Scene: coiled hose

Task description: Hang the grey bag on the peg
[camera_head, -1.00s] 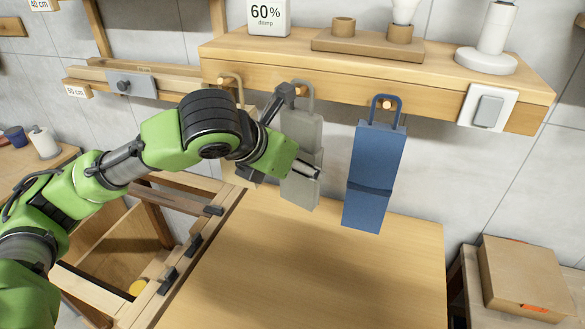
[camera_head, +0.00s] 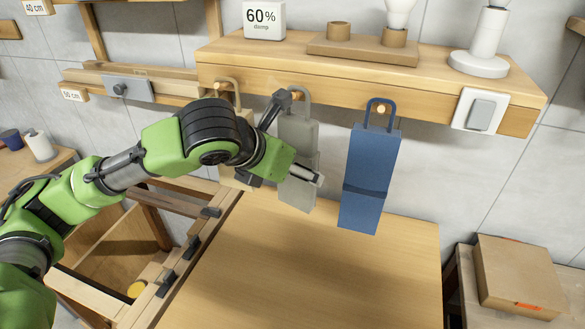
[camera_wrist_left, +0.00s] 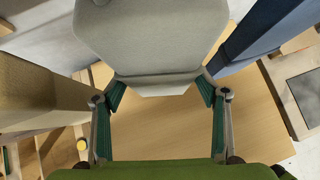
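The grey bag (camera_head: 297,142) hangs upright below the wooden shelf, with its loop handle at a wooden peg (camera_head: 297,95). The loop appears to be around the peg, but my gripper partly covers the area. My left gripper (camera_head: 296,138) is in front of the bag, its fingers spread wide. In the left wrist view the grey bag (camera_wrist_left: 150,45) fills the upper middle, and the two teal-padded fingers (camera_wrist_left: 160,94) stand apart near its lower edges. Whether the pads touch it is unclear. My right gripper is not in view.
A blue bag (camera_head: 371,170) hangs close on the right and a tan bag (camera_head: 243,120) close on the left. The shelf (camera_head: 440,80) is above, holding a humidity display (camera_head: 263,20) and lamps. The wooden tabletop (camera_head: 300,265) below is clear.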

